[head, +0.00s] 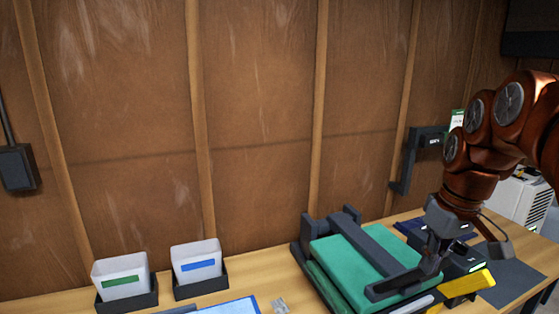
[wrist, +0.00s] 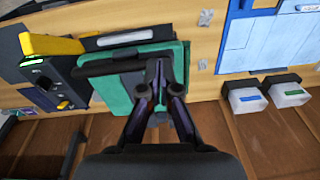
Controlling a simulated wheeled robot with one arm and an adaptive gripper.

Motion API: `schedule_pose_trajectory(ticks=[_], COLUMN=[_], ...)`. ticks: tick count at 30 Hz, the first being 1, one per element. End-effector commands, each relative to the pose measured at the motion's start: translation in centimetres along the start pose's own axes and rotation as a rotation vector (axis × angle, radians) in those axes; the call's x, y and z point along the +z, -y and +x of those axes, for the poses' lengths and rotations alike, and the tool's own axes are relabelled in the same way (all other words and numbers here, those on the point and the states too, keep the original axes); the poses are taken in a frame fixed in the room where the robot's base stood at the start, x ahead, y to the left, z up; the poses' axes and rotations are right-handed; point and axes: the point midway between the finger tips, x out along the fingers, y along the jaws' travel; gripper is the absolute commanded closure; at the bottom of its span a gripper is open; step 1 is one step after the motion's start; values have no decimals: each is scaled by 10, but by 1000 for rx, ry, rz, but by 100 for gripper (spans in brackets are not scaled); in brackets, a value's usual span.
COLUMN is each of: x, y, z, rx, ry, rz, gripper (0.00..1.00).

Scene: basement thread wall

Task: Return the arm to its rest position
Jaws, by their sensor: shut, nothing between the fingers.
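My gripper (head: 432,264) is at the right of the head view, at the end of my copper-coloured arm, pointing down over the right side of a teal slab in a dark frame (head: 352,262). In the wrist view my gripper (wrist: 157,66) has its two dark fingers together with nothing between them. The teal slab also shows there beneath and around the fingers (wrist: 118,98). I cannot tell whether the fingertips touch the frame's dark crossbar. My arm is bent, reaching in from the right edge of the head view.
A dark device with a yellow lever (head: 467,284) stands close to my gripper's right. Two white bins with green (head: 121,277) and blue labels (head: 196,260) stand at the left. A dark bracket (head: 411,160) is on the wooden wall (head: 260,100). Space above the table's left half is free.

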Motion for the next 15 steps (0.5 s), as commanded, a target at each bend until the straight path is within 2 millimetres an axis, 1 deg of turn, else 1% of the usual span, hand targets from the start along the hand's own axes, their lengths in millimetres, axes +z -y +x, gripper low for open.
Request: schedule_pose_trajectory(ticks=[1, 6, 11, 15], x=[10, 43, 81, 117], y=[13, 50, 79, 101], z=[8, 36, 64, 88], rx=[-4, -7, -3, 6], ry=[17, 67, 121, 164], rz=[7, 54, 104, 152], gripper=[100, 100, 100, 100])
